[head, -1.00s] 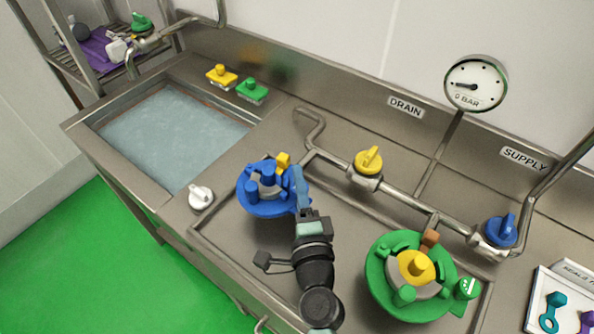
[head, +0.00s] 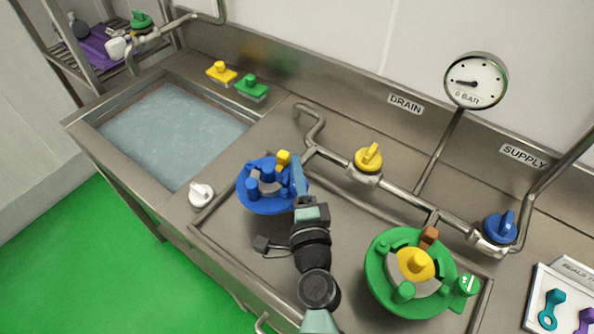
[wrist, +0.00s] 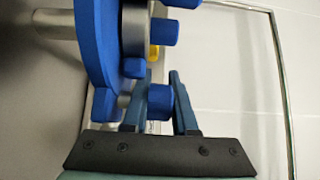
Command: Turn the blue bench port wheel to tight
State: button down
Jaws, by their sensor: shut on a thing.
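The blue bench port wheel (head: 258,204) sits on the steel bench left of centre in the head view, with upright blue pegs and a yellow block (head: 283,157) at its far edge. In the wrist view the wheel (wrist: 98,60) is at the left, seen edge-on. My gripper (head: 299,170) is at the wheel's right side. In the wrist view my gripper (wrist: 160,92) is shut on a blue peg (wrist: 160,103) of the wheel, one finger on each side. The arm hides part of the wheel's right edge in the head view.
A green wheel port (head: 378,280) stands to the right. A pipe with a yellow drain valve (head: 369,158) and a blue supply valve (head: 500,228) runs behind. The gauge (head: 476,81) is on the wall. A water-filled sink (head: 170,130) and white knob (head: 200,195) are left.

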jog(key=shift+d+m+h+p, duration=0.15)
jog(key=shift+m+h+p, duration=0.65)
jog(key=shift+h+p, duration=0.35)
jog(key=shift+d+h, duration=0.2)
jog(key=shift+h, duration=0.25)
jog(key=shift+r, duration=0.1)
jog(key=shift+m+h+p, duration=0.5)
jog(key=shift+h+p, duration=0.1)
jog(key=shift+p, duration=0.1)
jog(key=m+h+p, duration=0.2)
jog(key=h+p, duration=0.1)
jog(key=shift+d+r, duration=0.1)
jog(key=shift+d, duration=0.15)
jog(key=shift+s+d+m+g+h+p, duration=0.1)
jog(key=shift+d+m+g+h+p, duration=0.1)
jog(key=shift+m+g+h+p, duration=0.45)
jog(key=shift+s+d+m+g+h+p, duration=0.15)
jog(key=shift+m+g+h, duration=0.2)
jog(key=shift+m+h, duration=0.65)
jog(key=shift+f+h, duration=0.2)
jog(key=shift+h, duration=0.25)
